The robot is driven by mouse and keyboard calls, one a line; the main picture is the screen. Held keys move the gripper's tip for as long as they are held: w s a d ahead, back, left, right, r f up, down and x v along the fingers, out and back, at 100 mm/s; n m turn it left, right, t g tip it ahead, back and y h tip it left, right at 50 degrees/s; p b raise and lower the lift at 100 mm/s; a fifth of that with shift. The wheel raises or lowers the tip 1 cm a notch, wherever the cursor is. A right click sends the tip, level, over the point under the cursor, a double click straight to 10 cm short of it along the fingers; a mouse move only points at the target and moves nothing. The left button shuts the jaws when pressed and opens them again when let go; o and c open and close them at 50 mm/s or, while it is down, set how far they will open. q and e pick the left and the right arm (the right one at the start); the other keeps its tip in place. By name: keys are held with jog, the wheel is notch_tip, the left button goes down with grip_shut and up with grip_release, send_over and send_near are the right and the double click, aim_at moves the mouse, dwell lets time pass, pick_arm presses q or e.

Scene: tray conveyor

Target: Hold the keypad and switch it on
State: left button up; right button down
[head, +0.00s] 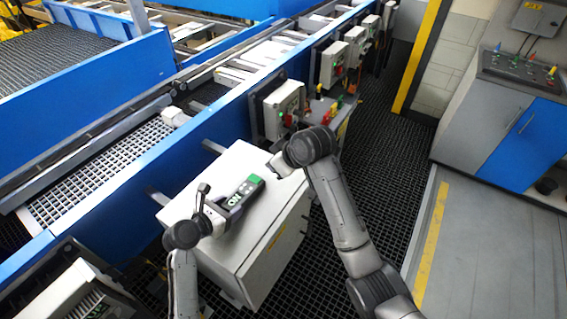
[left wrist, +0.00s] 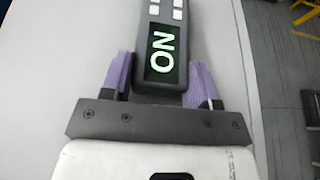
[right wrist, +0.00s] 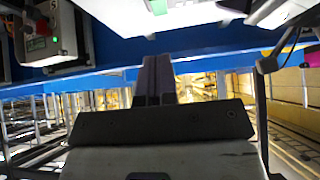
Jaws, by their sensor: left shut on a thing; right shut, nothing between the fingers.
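The keypad (head: 238,196) is a dark handheld box with a green end, over the top of a white cabinet. In the left wrist view its screen (left wrist: 162,52) is lit and reads ON, with pale buttons above it. My left gripper (head: 222,209) is shut on the keypad's screen end, with purple fingers (left wrist: 158,78) on either side. My right gripper (head: 277,166) is near the cabinet's right edge, apart from the keypad. Its fingers (right wrist: 159,72) are closed together with nothing between them. I cannot tell whether the keypad touches the cabinet top.
The white cabinet (head: 262,240) stands beside a blue-sided conveyor (head: 195,133). Grey control boxes (head: 284,108) line the conveyor's side. A grey and blue console (head: 500,125) stands at the right. Dark grating (head: 385,150) lies open between them.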

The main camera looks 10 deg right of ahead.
jog(key=shift+s+d+r, duration=0.9)
jog(key=shift+s+r, duration=0.1)
jog(key=shift+r, duration=0.05)
pick_arm(q)
jog(key=o, duration=1.2)
